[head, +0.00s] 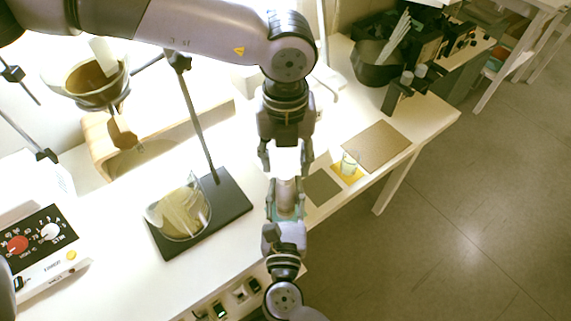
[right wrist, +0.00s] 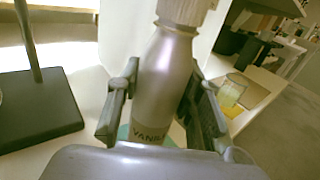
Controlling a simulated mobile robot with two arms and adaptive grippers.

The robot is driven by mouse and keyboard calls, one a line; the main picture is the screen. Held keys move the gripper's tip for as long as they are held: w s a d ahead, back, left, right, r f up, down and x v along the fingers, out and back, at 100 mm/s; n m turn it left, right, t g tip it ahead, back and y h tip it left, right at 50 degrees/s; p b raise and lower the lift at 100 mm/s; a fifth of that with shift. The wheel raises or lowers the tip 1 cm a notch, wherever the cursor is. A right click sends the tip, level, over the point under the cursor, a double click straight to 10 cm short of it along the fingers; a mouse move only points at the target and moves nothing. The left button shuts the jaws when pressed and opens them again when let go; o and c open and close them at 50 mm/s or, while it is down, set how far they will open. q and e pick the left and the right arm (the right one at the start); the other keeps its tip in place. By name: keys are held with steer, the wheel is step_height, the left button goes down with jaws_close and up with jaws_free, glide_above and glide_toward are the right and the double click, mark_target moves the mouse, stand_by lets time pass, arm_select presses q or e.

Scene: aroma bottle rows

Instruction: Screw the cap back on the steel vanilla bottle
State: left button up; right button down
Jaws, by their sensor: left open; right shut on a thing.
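The steel vanilla bottle (head: 285,192) stands upright at the middle of the bench; its "VANIL…" label shows in the right wrist view (right wrist: 165,85). My right gripper (head: 285,208) is shut on its body from the near side, one finger on each flank. A pale cap (head: 286,160) sits at the top of the neck; its lower part also shows in the right wrist view (right wrist: 187,10). My left gripper (head: 286,168) points down from above, open, with its fingers on both sides of the cap. I cannot tell how tightly the cap is seated.
A teal mat (right wrist: 123,133) lies under the bottle. A stand with a dark base (head: 232,200) and a glass beaker (head: 180,212) are to the left. A small glass on a yellow mat (head: 348,168), a grey mat (head: 322,187) and a brown board (head: 376,146) lie right.

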mark_target(285, 173)
arm_select(q)
steer(key=shift+r, duration=0.7)
steer(key=shift+c, duration=0.3)
steer(key=shift+r+m, duration=1.1)
steer(key=shift+r, duration=0.65)
steer(key=shift+f, duration=0.1)
steer(key=shift+f, duration=3.95)
steer(key=shift+c, duration=0.2)
